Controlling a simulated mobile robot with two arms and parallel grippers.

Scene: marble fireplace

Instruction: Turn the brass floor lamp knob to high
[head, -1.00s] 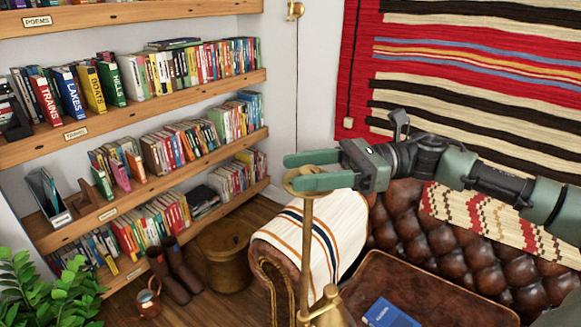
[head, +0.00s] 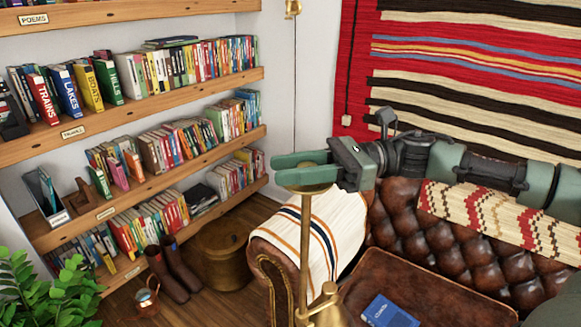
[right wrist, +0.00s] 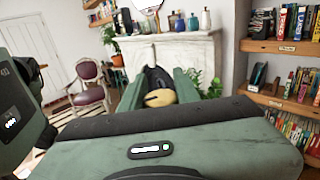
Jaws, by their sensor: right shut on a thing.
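The brass floor lamp (head: 305,238) stands in front of the sofa arm in the head view. Its round brass top shows just under my right fingers, and a conical brass shade (head: 328,310) is lower down. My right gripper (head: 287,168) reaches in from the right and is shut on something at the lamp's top. In the right wrist view, a round brass piece (right wrist: 160,98) shows between the fingers. The fingers hide the knob in the head view, so I cannot tell its setting. My left gripper is in no view.
A brown leather sofa (head: 420,235) with a striped throw (head: 318,232) stands behind the lamp. A blue book (head: 390,312) lies on a brown leather surface. Bookshelves (head: 200,92) fill the left, with boots (head: 172,268) and a brass bin (head: 222,258) below.

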